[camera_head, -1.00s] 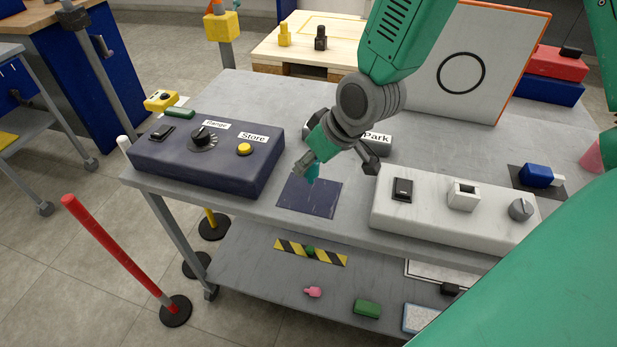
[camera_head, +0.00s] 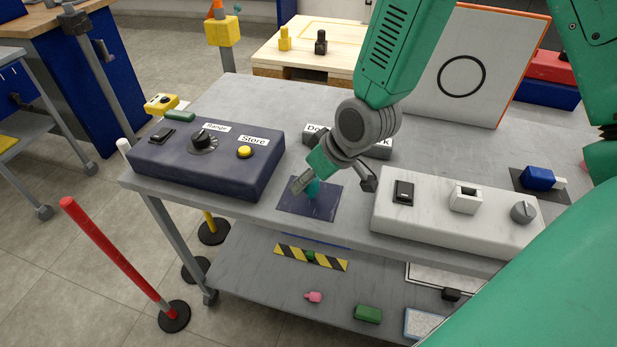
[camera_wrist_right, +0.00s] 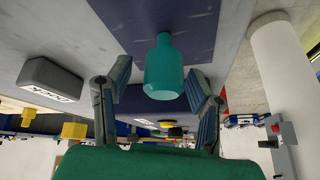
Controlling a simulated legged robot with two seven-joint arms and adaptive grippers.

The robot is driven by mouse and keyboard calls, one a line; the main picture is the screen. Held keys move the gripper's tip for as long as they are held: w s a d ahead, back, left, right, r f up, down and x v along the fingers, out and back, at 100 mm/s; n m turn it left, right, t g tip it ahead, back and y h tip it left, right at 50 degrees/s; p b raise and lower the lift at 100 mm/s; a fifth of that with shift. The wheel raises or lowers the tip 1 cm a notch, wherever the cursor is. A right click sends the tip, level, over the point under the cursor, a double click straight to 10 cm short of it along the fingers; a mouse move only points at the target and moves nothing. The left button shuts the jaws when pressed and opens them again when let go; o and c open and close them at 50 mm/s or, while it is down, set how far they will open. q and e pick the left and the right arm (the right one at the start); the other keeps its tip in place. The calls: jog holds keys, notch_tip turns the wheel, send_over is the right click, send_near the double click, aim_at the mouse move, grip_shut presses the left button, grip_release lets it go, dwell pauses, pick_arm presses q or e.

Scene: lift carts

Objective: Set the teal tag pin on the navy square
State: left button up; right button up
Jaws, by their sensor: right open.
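The teal tag pin (camera_head: 313,187) is at the navy square (camera_head: 322,207) on the cart's top. In the right wrist view the pin (camera_wrist_right: 165,70) has a wide body toward me and a narrow end toward the navy square (camera_wrist_right: 196,28). My right gripper (camera_head: 334,184) is low over the square. In the wrist view its fingers (camera_wrist_right: 158,82) stand apart on either side of the pin, with a gap to each side. The pin's contact with the square is hard to make out. My left gripper is not in view.
A dark navy control box (camera_head: 205,165) stands left of the square, and a white control box (camera_head: 450,217) stands right of it. Grey label blocks, one reading Dock (camera_wrist_right: 50,82), sit behind. A blue object (camera_head: 537,177) lies at the far right.

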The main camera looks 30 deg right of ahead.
pick_arm(q)
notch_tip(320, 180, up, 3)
jog(key=p, duration=0.2)
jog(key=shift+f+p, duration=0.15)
jog(key=shift+p, duration=0.15)
pick_arm(e)
jog(key=v, duration=1.2)
jog(key=shift+s, duration=0.1)
